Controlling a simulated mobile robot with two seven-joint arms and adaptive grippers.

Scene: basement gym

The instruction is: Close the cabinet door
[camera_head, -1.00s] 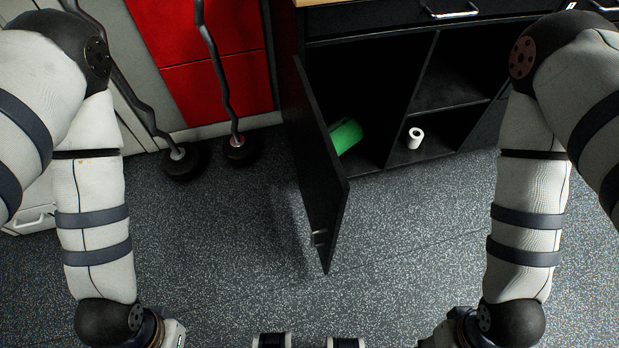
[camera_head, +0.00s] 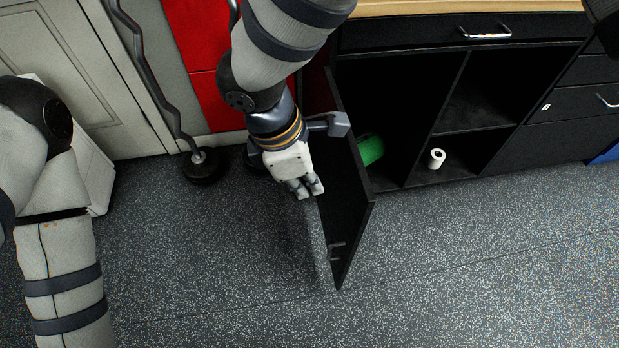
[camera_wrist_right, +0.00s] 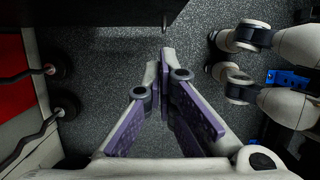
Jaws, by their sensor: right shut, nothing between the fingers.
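The black cabinet door (camera_head: 345,225) stands wide open, hinged at the left of the cabinet (camera_head: 400,85) and sticking out over the floor. Its small handle (camera_head: 336,250) is near the free edge, on the outer face. My right gripper (camera_head: 312,192) is shut and empty, on the left, outer side of the door, close to it; whether they touch I cannot tell. In the right wrist view the shut fingers (camera_wrist_right: 161,62) point toward the dark door (camera_wrist_right: 100,12) at the top. My left arm is at the left of the head view; its gripper is out of view.
A green object (camera_head: 370,150) and a white roll (camera_head: 436,159) are inside the cabinet. A bar with a round black base (camera_head: 202,166) stands left of my right arm, before red and grey panels. The speckled floor (camera_head: 220,270) in front is clear.

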